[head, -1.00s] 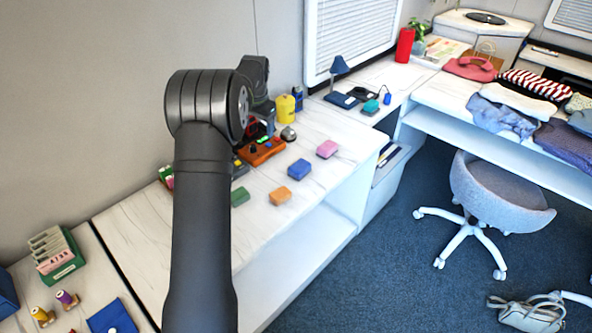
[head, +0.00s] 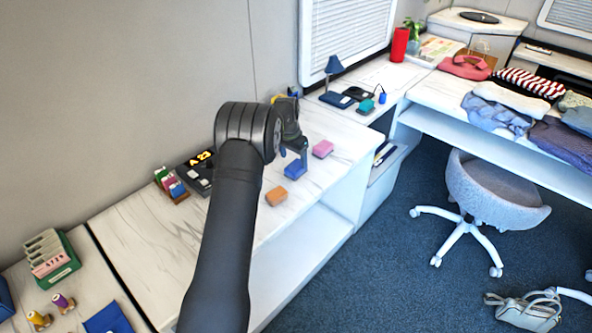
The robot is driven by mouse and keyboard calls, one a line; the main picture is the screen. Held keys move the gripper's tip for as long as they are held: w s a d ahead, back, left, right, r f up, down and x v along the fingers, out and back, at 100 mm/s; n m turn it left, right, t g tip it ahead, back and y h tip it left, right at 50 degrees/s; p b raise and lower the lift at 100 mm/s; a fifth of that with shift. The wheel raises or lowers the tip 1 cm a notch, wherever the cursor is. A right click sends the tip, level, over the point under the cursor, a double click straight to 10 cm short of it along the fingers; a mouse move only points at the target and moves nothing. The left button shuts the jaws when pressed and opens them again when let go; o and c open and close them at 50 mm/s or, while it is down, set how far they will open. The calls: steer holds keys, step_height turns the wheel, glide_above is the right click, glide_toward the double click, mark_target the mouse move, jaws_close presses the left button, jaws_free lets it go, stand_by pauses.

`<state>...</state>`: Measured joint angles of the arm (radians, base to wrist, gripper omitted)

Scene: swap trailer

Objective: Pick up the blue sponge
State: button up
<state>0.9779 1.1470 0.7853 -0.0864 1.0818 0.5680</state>
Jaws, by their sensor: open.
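The blue sponge (head: 294,171) lies on the white marble-look counter (head: 335,130), between a pink sponge and an orange one. My gripper (head: 295,156) points down right at the blue sponge, its fingers open. The fingers overlap the sponge's upper part in the head view. I cannot tell whether they touch it or stand just above it.
The pink sponge (head: 322,149) is close on the right and the orange sponge (head: 276,196) is nearer the front edge.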

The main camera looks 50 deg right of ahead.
mark_target(296, 165)
steer(key=shift+s+d+f, duration=0.1)
steer(key=shift+d+f, duration=0.1)
steer(key=shift+f, duration=0.7)
steer(key=shift+d+f, duration=0.15)
steer(key=shift+f, duration=0.7)
steer(key=shift+s+d+f, duration=0.1)
steer(key=shift+d+f, duration=0.1)
steer(key=shift+f, duration=0.7)
steer(key=c, duration=1)
steer(key=shift+c, duration=0.2)
steer(key=shift+r, duration=0.1)
